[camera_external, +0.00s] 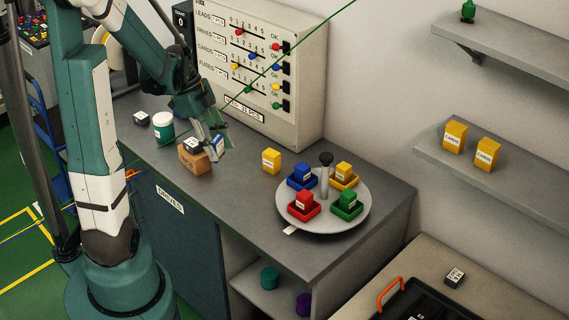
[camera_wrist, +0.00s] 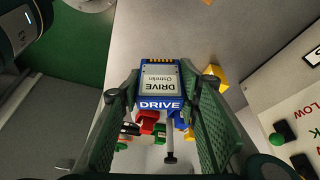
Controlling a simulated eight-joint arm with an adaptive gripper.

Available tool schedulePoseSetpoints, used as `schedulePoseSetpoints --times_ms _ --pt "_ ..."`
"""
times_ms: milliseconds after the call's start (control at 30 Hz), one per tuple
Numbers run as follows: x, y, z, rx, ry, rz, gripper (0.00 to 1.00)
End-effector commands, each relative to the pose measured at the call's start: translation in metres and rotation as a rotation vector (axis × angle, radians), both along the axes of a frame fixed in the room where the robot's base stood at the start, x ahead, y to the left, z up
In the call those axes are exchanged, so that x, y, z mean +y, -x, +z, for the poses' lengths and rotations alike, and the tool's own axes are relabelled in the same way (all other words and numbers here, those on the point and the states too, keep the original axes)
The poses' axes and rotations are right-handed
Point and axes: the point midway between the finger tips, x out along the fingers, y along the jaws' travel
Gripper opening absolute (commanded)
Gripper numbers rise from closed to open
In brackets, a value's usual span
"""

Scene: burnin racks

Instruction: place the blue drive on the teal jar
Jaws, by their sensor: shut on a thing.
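My gripper (camera_external: 214,143) is shut on the blue drive (camera_external: 218,147), just right of a small cardboard box on the counter. In the wrist view the blue drive (camera_wrist: 160,82) sits between the two green fingers of my gripper (camera_wrist: 160,100), its grey label and the word DRIVE showing. The teal jar (camera_external: 163,131), with a white top, stands upright on the counter, left of the cardboard box and apart from my gripper. I cannot make out the jar in the wrist view.
The cardboard box (camera_external: 194,160) has a dark, white-labelled block on it. Another such block (camera_external: 141,118) lies left of the jar. A yellow block (camera_external: 271,160) and a round turntable (camera_external: 322,226) with coloured trays stand to the right. The panel (camera_external: 262,75) rises behind.

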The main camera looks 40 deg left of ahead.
Motion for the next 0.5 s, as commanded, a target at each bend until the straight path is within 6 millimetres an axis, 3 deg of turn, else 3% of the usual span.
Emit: schedulePoseSetpoints --times_ms 200,500 --pt "0.066 -0.023 0.019 0.002 -0.004 0.163 0.20" --pt "0.165 -0.041 0.043 0.001 -0.005 0.396 0.20"
